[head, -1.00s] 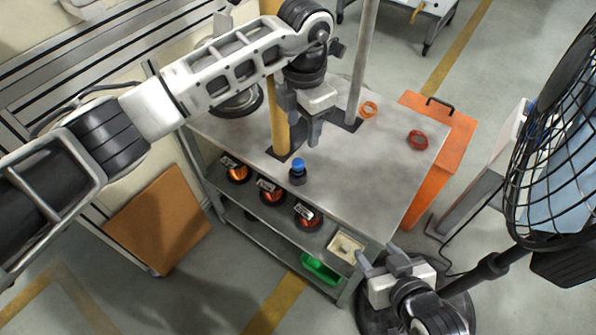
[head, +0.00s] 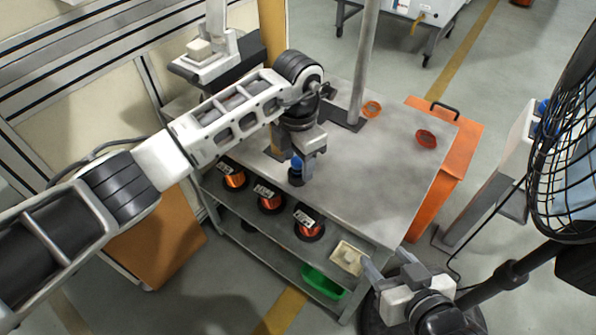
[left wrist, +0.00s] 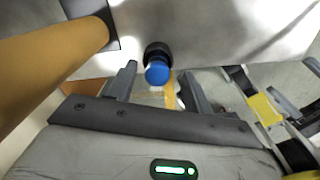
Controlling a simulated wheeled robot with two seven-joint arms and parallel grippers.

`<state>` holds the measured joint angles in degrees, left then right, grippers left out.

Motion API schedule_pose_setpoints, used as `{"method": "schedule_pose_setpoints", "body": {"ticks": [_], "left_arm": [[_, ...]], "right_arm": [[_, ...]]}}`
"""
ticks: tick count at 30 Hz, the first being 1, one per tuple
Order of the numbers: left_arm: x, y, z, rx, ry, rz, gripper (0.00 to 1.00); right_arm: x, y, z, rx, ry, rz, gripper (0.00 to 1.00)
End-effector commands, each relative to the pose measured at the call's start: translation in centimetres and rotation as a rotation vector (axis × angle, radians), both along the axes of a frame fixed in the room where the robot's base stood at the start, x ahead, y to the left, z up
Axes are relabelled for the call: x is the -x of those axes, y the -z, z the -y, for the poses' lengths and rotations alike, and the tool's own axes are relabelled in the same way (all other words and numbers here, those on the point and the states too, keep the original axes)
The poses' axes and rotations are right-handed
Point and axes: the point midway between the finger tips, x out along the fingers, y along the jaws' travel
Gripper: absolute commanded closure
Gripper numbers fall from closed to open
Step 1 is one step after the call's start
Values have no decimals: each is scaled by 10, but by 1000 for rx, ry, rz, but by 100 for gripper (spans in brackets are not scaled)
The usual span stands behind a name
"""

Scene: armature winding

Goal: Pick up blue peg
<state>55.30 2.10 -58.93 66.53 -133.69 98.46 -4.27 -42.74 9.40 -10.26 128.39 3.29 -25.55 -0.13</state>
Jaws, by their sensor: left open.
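The blue peg (head: 297,161) sits upright in a dark round base (head: 296,177) near the front edge of the grey table top (head: 395,170). In the left wrist view the blue peg (left wrist: 157,72) shows ahead of the fingertips, roughly between them. My left gripper (head: 303,165) is open above and around the peg's place; the head view partly hides the peg behind its fingers, and I cannot tell if they touch. My right gripper (head: 388,262) is at the lower right, beyond the table's front corner, apart from the peg, with its fingers spread and nothing between them.
Copper wire spools (head: 270,198) stand on the shelf below the table edge, with a green bin (head: 322,281) lower down. A yellow post (left wrist: 50,60) rises close by the left gripper. A black fan (head: 570,150) stands right.

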Motion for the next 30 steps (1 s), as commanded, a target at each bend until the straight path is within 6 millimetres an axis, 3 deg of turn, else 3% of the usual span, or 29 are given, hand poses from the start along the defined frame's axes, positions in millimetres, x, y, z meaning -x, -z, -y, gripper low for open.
{"method": "schedule_pose_setpoints", "body": {"ticks": [3, 8, 9, 20, 28, 30], "left_arm": [[0, 0, 0, 0, 0, 1, 49], [0, 0, 0, 0, 0, 1, 94], [0, 0, 0, 0, 0, 1, 97], [-1, -3, 0, 1, 0, 3, 97], [-1, -32, 0, -1, 1, 7, 97], [8, -42, 2, 2, 3, 5, 97]], "right_arm": [[1, 6, -3, -17, 2, -19, 49], [1, 7, -3, -17, 3, -19, 49], [1, 7, -3, -17, 3, -19, 49], [1, 7, -3, -19, 5, -19, 49], [0, 9, -3, -26, 6, -13, 49], [1, 6, -3, -26, 6, -13, 49]]}}
